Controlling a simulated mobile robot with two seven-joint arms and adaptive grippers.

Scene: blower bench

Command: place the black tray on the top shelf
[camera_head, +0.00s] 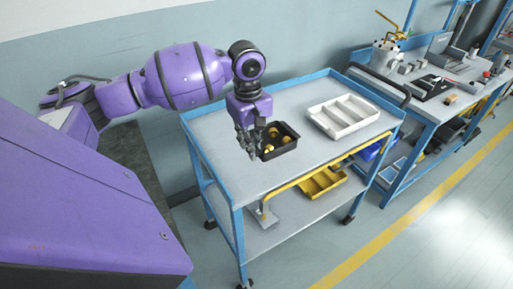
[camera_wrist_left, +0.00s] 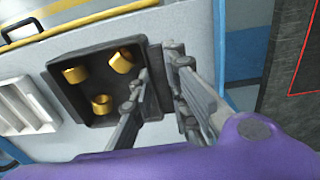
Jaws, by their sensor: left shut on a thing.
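The black tray (camera_head: 284,153) is a small square tray with three brass-coloured round parts in it. It is at the top shelf (camera_head: 232,172) of the blue-framed cart, near the middle; I cannot tell if it rests on the shelf or hangs just above it. My left gripper (camera_head: 252,151) points down and is shut on the tray's left wall. In the left wrist view the fingers (camera_wrist_left: 157,75) straddle one wall of the tray (camera_wrist_left: 92,88), and the parts lie inside. My right gripper is not in view.
A white divided tray (camera_head: 343,116) stands to the right on the same shelf. A yellow bin (camera_head: 322,184) and a blue bin (camera_head: 372,150) are on the lower shelf. A yellow rail runs along the cart's front. A cluttered workbench (camera_head: 425,95) stands at right. The shelf's front left is clear.

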